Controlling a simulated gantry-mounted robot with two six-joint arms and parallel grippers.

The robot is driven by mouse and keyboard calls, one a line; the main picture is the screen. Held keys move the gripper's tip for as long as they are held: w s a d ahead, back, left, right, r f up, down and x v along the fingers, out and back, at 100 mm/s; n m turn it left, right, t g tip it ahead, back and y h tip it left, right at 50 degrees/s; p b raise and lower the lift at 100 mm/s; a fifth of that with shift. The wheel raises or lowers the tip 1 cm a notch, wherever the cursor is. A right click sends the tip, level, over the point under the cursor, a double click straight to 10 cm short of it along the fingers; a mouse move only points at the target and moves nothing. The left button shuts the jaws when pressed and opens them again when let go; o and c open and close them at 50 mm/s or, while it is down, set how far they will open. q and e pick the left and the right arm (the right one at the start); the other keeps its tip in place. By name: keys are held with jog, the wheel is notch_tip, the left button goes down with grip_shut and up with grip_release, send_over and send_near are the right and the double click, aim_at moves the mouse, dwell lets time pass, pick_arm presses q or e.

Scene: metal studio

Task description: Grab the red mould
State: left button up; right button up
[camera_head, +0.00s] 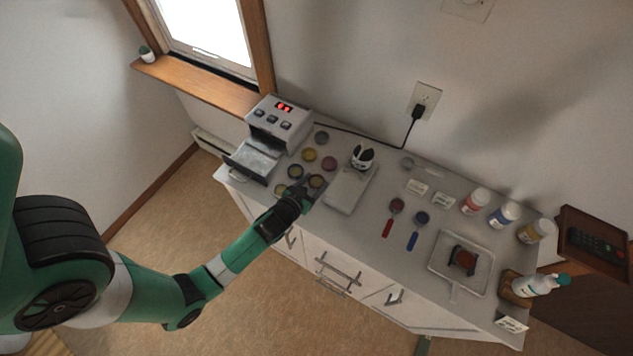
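Several small round moulds sit on the left part of the grey counter. The reddish one (329,163) lies at the right of this group, left of the white device. My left gripper (307,189) is low over the counter's front edge, beside a dark-rimmed yellowish mould (316,181), nearer the front than the reddish mould. Its fingers are small and dark, so I cannot tell whether they are open or touching that mould. My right gripper is not in view.
A small oven-like machine (280,123) with an open drawer (254,158) stands at the left. A white device (351,185), red and blue scoops (388,228), paint jars (474,201) and a tray (478,277) holding a red-brown disc (466,260) are to the right.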

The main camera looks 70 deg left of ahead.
pick_arm(q)
jog(key=shift+c, duration=0.7)
jog(key=shift+r, duration=0.15)
